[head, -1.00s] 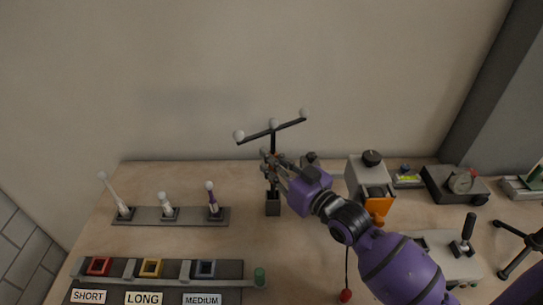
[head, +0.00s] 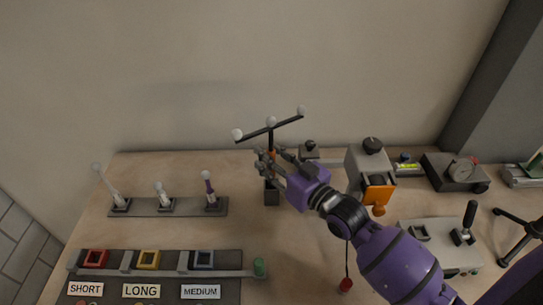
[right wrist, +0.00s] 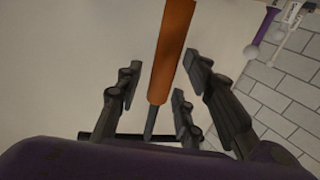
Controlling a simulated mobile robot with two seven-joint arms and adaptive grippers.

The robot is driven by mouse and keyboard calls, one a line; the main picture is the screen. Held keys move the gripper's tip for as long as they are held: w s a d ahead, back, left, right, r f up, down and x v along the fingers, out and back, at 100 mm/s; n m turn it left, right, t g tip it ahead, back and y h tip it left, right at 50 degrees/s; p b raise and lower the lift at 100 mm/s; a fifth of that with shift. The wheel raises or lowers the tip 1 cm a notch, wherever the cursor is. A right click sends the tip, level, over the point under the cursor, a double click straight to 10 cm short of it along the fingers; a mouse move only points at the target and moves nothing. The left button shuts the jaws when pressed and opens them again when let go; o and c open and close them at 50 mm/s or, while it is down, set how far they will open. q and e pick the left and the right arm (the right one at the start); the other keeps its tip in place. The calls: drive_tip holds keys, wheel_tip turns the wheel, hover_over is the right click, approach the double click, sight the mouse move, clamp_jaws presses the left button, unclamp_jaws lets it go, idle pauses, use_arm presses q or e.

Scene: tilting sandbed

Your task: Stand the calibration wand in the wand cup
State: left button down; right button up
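The calibration wand (head: 270,130) is a dark T-shaped rod with three white balls on its crossbar and an orange handle. It stands upright over the wand cup (head: 272,197), a small dark square block. Its lower end is hard to see behind my fingers, and I cannot tell how deep it sits. My right gripper (head: 264,162) is at the handle just above the cup. In the right wrist view the fingers are spread on both sides of the orange handle (right wrist: 172,50), with gaps between them. My left gripper is not in view.
A rack (head: 150,208) with several white-tipped pegs stands left of the cup. A tray (head: 235,288) with coloured sockets and labels lies in front. A grey box with an orange part (head: 378,185) stands to the right, near a joystick panel (head: 440,245). The wall is behind.

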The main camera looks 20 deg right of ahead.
drive_tip(key=v, duration=1.2)
